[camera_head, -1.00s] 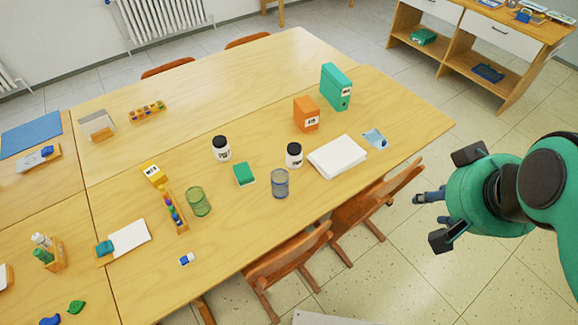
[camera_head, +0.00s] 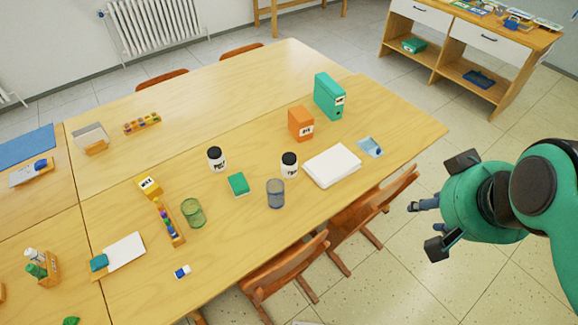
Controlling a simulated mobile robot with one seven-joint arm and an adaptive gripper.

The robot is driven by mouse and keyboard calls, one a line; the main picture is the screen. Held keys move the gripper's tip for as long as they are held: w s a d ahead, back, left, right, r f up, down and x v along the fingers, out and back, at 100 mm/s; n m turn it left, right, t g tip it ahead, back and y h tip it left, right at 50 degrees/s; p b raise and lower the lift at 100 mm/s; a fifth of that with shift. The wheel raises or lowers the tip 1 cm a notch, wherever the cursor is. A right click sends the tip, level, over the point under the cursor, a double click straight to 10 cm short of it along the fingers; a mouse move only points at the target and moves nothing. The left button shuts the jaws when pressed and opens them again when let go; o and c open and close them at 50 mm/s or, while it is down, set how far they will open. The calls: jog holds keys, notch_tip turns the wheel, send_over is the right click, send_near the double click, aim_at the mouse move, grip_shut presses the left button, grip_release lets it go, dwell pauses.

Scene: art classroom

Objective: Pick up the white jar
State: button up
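Two white jars with black lids and dark lettering stand upright on the wooden table. One white jar (camera_head: 216,161) is near the table's middle, left of the green box. The other white jar (camera_head: 289,167) is further right, just behind the blue glass and left of the white paper stack. My gripper (camera_head: 446,205) is at the right, off the table's edge and over the floor, well apart from both jars. Its fingers are spread and nothing is between them.
Near the jars are a blue glass (camera_head: 275,194), a small green box (camera_head: 238,184), a white paper stack (camera_head: 332,165), an orange binder (camera_head: 300,123) and a teal binder (camera_head: 329,96). A green glass (camera_head: 193,213) stands left. Wooden chairs (camera_head: 285,265) line the near edge.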

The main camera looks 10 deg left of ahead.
jog(key=o, duration=0.9)
jog(key=shift+w+r, duration=0.1)
